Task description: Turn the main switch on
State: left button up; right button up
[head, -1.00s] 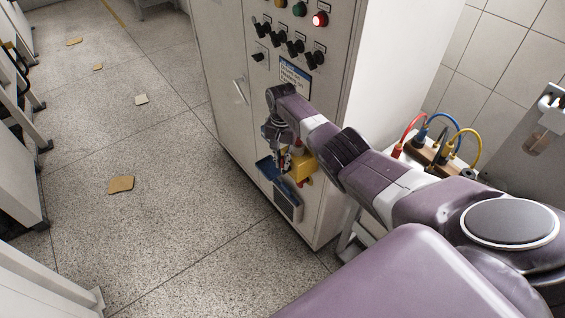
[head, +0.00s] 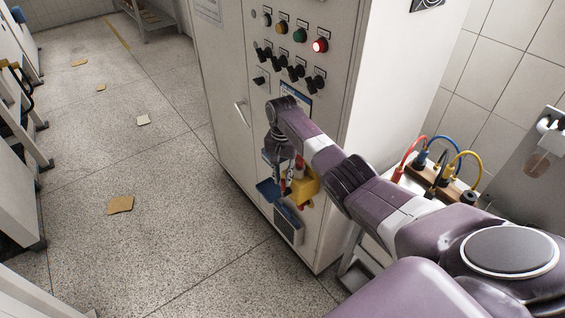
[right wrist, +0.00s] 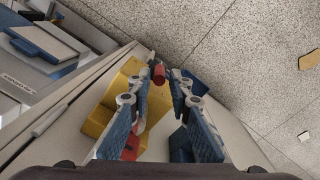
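A yellow switch box (head: 305,187) with red parts is mounted low on the front of the grey cabinet (head: 240,60). I take it for the main switch. In the right wrist view the yellow box (right wrist: 112,108) lies beside and behind the left finger. A red cylindrical piece (right wrist: 158,72) shows near the fingertips. I cannot tell whether they touch it. My right gripper (right wrist: 169,82) points down in front of the cabinet, its blue-padded fingers apart with nothing clearly held. The switch's position is partly hidden by the fingers. My left gripper is not in view.
Above are knobs and lamps, with a red lamp (head: 320,45) lit. A stand with coloured cables (head: 440,170) is at right. The floor at left is mostly clear, with scattered cardboard pieces (head: 120,205).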

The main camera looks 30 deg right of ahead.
notch_tip(320, 180, up, 8)
jog(key=shift+w+r, duration=0.1)
jog(key=shift+r, duration=0.1)
jog(key=shift+f, duration=0.1)
dwell(0.4)
